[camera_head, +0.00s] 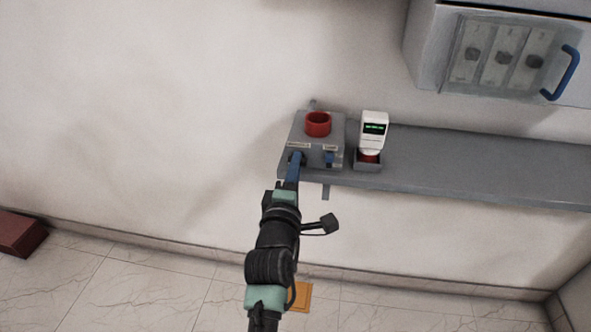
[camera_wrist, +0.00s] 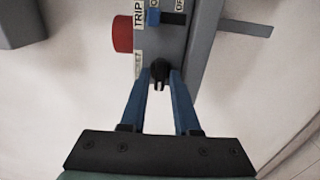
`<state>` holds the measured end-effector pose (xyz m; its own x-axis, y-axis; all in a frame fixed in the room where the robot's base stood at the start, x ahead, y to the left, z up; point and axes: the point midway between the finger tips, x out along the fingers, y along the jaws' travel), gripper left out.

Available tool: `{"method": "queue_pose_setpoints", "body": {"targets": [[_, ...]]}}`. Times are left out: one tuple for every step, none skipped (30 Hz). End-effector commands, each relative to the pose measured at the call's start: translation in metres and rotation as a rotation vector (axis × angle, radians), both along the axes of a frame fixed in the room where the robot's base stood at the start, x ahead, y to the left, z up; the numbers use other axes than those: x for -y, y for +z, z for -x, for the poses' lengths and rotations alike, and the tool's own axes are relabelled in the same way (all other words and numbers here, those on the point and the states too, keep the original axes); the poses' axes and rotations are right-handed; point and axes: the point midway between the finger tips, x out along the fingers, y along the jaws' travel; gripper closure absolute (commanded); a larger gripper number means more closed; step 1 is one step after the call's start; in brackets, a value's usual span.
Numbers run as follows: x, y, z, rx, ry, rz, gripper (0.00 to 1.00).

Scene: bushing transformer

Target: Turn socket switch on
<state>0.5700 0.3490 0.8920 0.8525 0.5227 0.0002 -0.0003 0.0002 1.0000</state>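A grey socket box (camera_head: 306,152) with a red round socket (camera_head: 318,124) on top sits at the left end of a grey shelf. Its front has a blue switch (camera_head: 329,157) on the right; in the wrist view this blue switch (camera_wrist: 153,17) is near the top, beside a label reading TRIP. A black knob (camera_wrist: 159,72) is on the same face. My gripper (camera_wrist: 160,75) has its blue fingertips on either side of the knob. Whether they touch it is unclear. In the head view my gripper (camera_head: 295,160) covers the knob.
A white device with a green display (camera_head: 374,130) stands in a small holder right of the box. The grey shelf (camera_head: 470,165) runs on to the right, mostly bare. A cabinet with a blue handle (camera_head: 566,72) hangs above right. A dark red block (camera_head: 20,235) lies at left.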

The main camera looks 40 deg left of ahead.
Motion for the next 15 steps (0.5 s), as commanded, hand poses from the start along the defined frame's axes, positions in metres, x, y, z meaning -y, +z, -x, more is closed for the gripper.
{"method": "queue_pose_setpoints", "body": {"targets": [[-0.0006,-0.0004,-0.0007,-0.001,0.0,0.001,0.7],[-0.0007,-0.0004,-0.0009,-0.001,0.0,0.001,0.7],[-0.0007,-0.0004,-0.001,-0.001,0.0,0.001,0.7],[-0.0007,-0.0004,-0.0009,-0.001,0.0,0.001,0.7],[-0.0007,-0.0004,-0.0009,-0.001,0.0,0.001,0.7],[-0.0005,-0.0003,-0.0009,-0.001,0.0,0.001,0.7],[-0.0006,-0.0003,-0.0008,-0.001,0.0,0.001,0.7],[-0.0005,-0.0003,-0.0009,-0.001,0.0,0.001,0.7],[-0.0006,-0.0003,-0.0007,-0.001,0.0,0.001,0.77],[-0.0005,-0.0003,-0.0008,-0.001,0.0,0.001,0.83],[-0.0006,-0.0002,-0.0007,0.0,0.0,0.0,0.88],[-0.0005,-0.0002,-0.0008,0.0,0.0,0.0,0.95],[-0.0005,-0.0002,-0.0006,0.0,0.0,0.0,1.0],[-0.0004,-0.0002,-0.0007,0.0,0.0,0.0,1.0],[-0.0005,-0.0002,-0.0006,0.0,0.0,0.0,1.0]]}}
